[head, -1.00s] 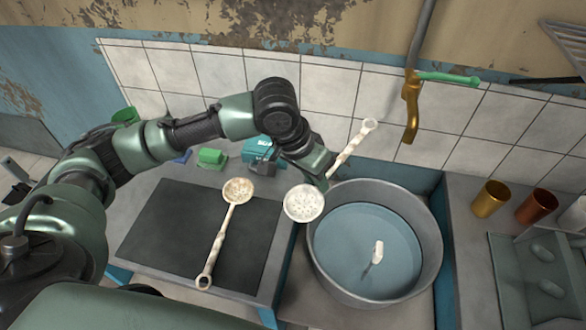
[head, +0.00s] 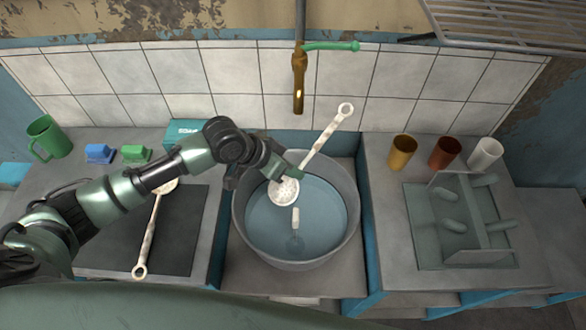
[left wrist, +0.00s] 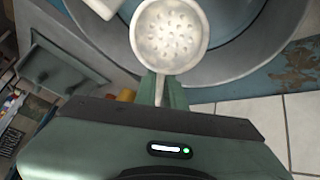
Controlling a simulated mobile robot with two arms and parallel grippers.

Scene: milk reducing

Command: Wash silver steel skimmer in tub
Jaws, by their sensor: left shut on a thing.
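My left gripper (head: 292,173) is shut on the handle of a pale skimmer with a round, perforated head (head: 284,191). I cannot tell whether the head touches the water (head: 265,222). In the left wrist view the skimmer's head (left wrist: 169,36) lies just beyond the fingers. A second skimmer (head: 151,232) lies on the dark mat, its head partly hidden by my left arm. My right gripper is not in view.
A small pale upright object (head: 295,217) shows in the water. A brass tap (head: 298,80) with a green handle hangs behind the tub. Gold (head: 403,151), copper (head: 445,153) and white (head: 485,154) cups and a green rack (head: 425,222) stand right; a green mug (head: 47,138) stands left.

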